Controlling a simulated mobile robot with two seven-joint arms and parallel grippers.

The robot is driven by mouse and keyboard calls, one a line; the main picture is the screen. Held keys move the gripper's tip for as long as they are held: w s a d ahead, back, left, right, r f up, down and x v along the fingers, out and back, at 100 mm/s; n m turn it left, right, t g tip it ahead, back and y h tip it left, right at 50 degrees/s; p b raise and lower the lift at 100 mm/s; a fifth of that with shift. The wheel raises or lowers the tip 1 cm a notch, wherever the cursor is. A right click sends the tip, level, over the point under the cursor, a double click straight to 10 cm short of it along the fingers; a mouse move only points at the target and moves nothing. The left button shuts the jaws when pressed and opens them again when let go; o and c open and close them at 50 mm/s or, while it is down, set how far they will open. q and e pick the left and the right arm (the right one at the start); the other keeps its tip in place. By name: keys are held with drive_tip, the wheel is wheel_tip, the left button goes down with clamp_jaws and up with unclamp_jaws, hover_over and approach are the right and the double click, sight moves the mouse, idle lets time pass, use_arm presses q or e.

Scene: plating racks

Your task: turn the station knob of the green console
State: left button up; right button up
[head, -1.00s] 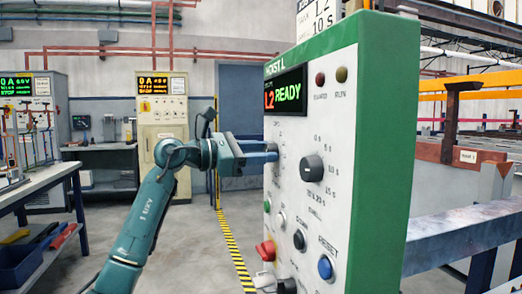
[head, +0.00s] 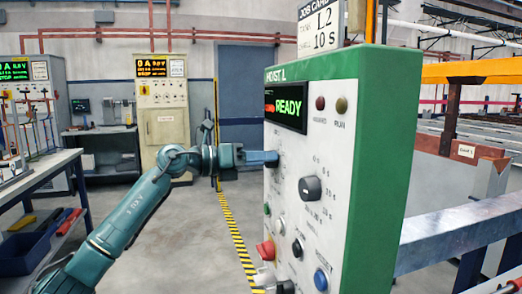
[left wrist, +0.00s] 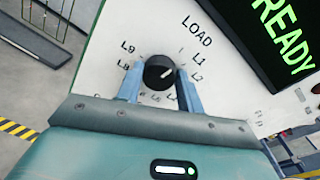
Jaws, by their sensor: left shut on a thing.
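The green console (head: 375,155) stands right of centre in the head view, its white panel facing left. Its display (head: 286,107) reads READY in green, with a red marking to the left that is hard to read. In the left wrist view the station knob (left wrist: 158,72) is round and black, with a light pointer line toward the right. Labels including L1, L2, L8 and L9 and the word LOAD surround it. My left gripper (head: 268,157) is shut on this knob, one blue finger on each side. The gripper hides the knob in the head view. My right gripper is not in view.
Below the knob are another black knob (head: 310,188), a red switch (head: 265,250) and a blue button (head: 321,280). A job card (head: 320,25) on top reads L2, 10 s. A metal rail (head: 460,230) lies to the right. The floor left of the console is clear.

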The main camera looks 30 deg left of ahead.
use_arm(q)
drive_tip(key=shift+r+n+p, duration=0.1)
drive_tip(key=shift+n+p, duration=0.35)
drive_tip(key=shift+n, duration=0.15)
drive_tip(key=o, duration=0.9)
drive_tip(key=shift+o, duration=0.5)
drive_tip(key=shift+a, duration=0.1)
